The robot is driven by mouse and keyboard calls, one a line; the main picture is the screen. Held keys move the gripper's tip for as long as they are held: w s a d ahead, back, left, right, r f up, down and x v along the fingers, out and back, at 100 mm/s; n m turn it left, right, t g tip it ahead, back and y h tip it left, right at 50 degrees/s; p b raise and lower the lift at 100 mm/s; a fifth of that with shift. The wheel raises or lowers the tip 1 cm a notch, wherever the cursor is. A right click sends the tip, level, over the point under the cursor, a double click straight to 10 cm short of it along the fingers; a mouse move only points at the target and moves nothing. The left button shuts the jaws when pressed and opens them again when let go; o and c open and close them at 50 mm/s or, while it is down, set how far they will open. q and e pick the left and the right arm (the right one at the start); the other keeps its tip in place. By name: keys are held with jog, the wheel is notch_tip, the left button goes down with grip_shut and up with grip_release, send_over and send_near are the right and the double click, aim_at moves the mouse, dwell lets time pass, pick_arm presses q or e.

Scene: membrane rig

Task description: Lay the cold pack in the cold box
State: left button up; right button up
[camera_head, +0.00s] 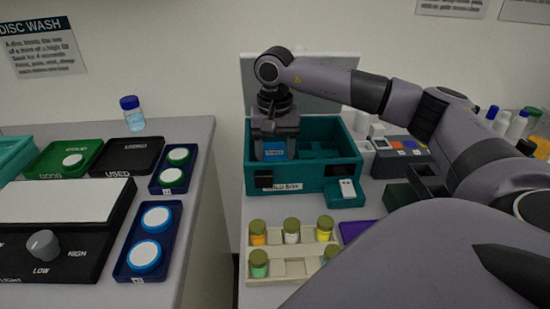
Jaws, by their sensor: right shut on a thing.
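The cold box (260,181) is a teal box with an open lid, standing on the right-hand bench and labelled "COLD BOX" on its front. My right gripper (274,143) reaches down into the left part of the box. It is shut on the cold pack (275,151), a blue block that shows just below the fingers, inside the box walls. Whether the pack touches the box floor cannot be told. My left gripper is not in view.
A cream rack (290,268) of several capped vials stands in front of the box. A small teal tray (345,196) with a white item is at the box's front right. Left bench holds a light box (62,205) and disc trays.

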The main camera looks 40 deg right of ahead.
aim_at(275, 157)
jog(key=shift+f, duration=0.95)
jog(key=shift+f, duration=0.2)
jog(key=o, duration=1)
jog(key=shift+r, duration=0.15)
notch_tip(275, 157, up, 12)
jog(key=shift+r+b, duration=0.1)
jog(key=shift+b, duration=0.2)
